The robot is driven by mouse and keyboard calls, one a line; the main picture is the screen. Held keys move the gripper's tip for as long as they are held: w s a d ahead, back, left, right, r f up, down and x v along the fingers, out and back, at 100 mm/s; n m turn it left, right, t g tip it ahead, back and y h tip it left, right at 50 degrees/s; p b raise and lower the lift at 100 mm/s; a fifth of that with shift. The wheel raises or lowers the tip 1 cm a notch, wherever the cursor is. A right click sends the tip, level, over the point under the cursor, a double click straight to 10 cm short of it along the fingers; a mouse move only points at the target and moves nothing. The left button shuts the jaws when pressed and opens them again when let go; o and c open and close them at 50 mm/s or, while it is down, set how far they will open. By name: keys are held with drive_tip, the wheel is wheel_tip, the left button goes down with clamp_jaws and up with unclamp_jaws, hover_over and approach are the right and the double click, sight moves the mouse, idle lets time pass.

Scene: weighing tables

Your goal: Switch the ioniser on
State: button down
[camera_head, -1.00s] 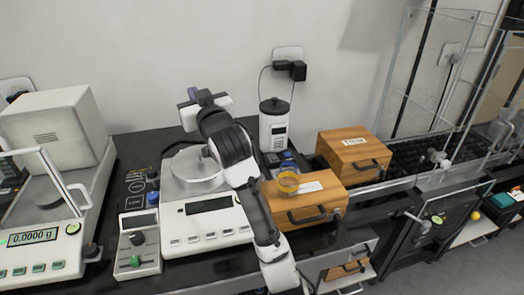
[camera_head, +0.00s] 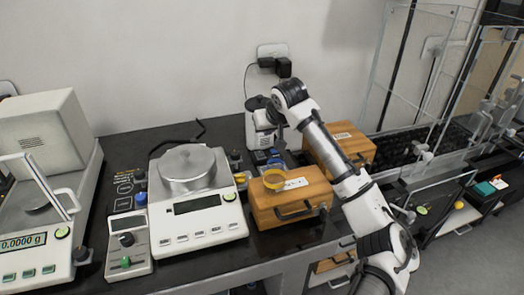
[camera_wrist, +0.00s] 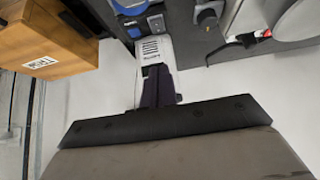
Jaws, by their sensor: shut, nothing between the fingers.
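A white upright unit (camera_head: 251,130) stands at the back of the bench near the wall plug, partly hidden by my arm's end. It is probably the ioniser, but I can read no name on it. In the wrist view, a white housing with vent slots (camera_wrist: 151,47) lies just past my fingertips and looks like the same unit. My gripper (camera_wrist: 158,72) is shut and empty, its dark fingers together close to this housing. Whether they touch it I cannot tell. No switch is clearly visible there.
A balance (camera_head: 190,205) and a knobbed control box (camera_head: 128,248) are to the left. A plug (camera_head: 283,68) with cable is on the wall.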

drive_tip(key=shift+a+f, duration=0.1)
drive_tip(key=p, duration=0.3)
hover_over(260, 154)
drive_tip(key=s, duration=0.2)
wheel_tip(260, 154, down, 7)
drive_tip(key=f, duration=0.3)
drive_tip(key=shift+d+f+p, duration=0.2)
drive_tip(key=shift+d+p, duration=0.2)
drive_tip(key=shift+s+f, duration=0.1)
drive_tip(key=shift+f, duration=0.55)
drive_tip(key=shift+a, duration=0.1)
